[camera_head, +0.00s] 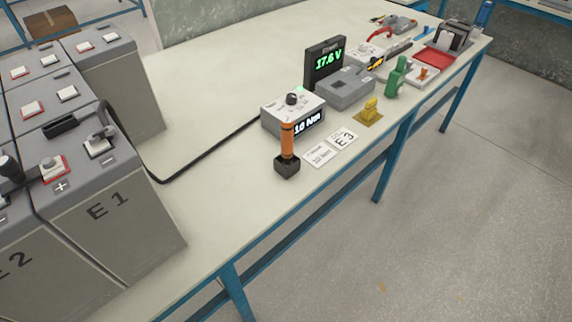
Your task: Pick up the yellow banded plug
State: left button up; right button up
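A dark piece with a yellow-orange band (375,64) lies by the back edge of a grey box (346,90), right of the display reading 17.6 V (325,61). It is small here, and I cannot tell for sure that it is the plug. A plain yellow piece (371,108) stands upright on a flat yellow base (368,119) nearer the table's front edge. Neither of my grippers shows in this view.
An orange-handled tool (287,140) stands in a dark holder beside a box reading 10 Nm (292,113). A green piece (397,77) stands further right. Large grey batteries (110,215) fill the left.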

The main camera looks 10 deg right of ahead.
aim_at(370, 110)
jog(key=i+l+u, duration=0.1)
jog(key=l, duration=0.3)
jog(key=i+l, duration=0.25)
jog(key=l, duration=0.15)
jog(key=i+l+u, duration=0.15)
jog(key=l, duration=0.2)
jog(key=i+l, duration=0.1)
jog(key=l, duration=0.35)
jog(key=i+l+u, duration=0.15)
jog(key=l, duration=0.25)
